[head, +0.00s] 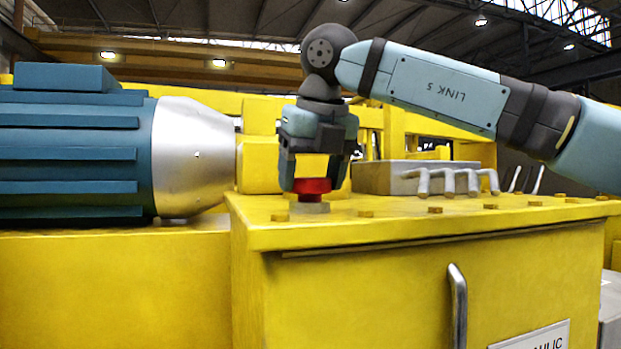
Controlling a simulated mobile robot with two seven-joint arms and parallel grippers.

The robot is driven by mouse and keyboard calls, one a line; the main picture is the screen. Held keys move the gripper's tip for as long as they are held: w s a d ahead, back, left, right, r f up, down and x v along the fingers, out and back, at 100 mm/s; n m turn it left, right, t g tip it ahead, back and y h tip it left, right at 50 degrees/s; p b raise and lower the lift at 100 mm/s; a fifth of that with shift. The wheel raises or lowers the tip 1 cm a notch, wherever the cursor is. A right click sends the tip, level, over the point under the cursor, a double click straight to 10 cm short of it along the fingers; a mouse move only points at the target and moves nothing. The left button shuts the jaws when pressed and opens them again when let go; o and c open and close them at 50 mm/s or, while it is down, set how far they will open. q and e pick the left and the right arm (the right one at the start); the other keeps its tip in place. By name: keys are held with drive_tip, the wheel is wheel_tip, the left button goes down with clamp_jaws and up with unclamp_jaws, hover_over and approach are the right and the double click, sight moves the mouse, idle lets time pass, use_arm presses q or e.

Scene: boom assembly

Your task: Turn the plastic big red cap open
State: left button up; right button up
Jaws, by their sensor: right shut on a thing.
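The big red cap (312,187) sits upright on a short grey neck (309,207) on top of the yellow hydraulic cabinet (400,232), near its left end. My right gripper (312,182) points straight down over the cap and is shut on it, with one finger at its left side and one at its right. The fingers hide the cap's sides. I cannot tell whether the cap is turned on its neck. My left gripper is not in view.
A blue motor (70,155) with a silver cone end (190,155) lies left of the cap. A grey block (400,178) with several bent pipes (455,182) stands to the right. Yellow bolts line the cabinet top. A metal handle (458,305) is on the cabinet front.

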drive_tip(key=n, duration=0.2)
drive_tip(key=shift+n+g+y+p, duration=0.3)
drive_tip(key=shift+n+y, duration=0.1)
drive_tip(key=shift+w+d+n+g+y+p, duration=0.1)
drive_tip(key=shift+n+g+y+p, duration=0.3)
drive_tip(key=shift+n, duration=0.8)
drive_tip(key=shift+n+g+p, duration=0.4)
drive_tip(key=shift+n+p, duration=0.15)
drive_tip(key=shift+n, duration=0.75)
drive_tip(key=shift+y, duration=0.3)
drive_tip(key=o, duration=0.9)
drive_tip(key=shift+b+v, duration=0.8)
drive_tip(key=shift+v, duration=6.05)
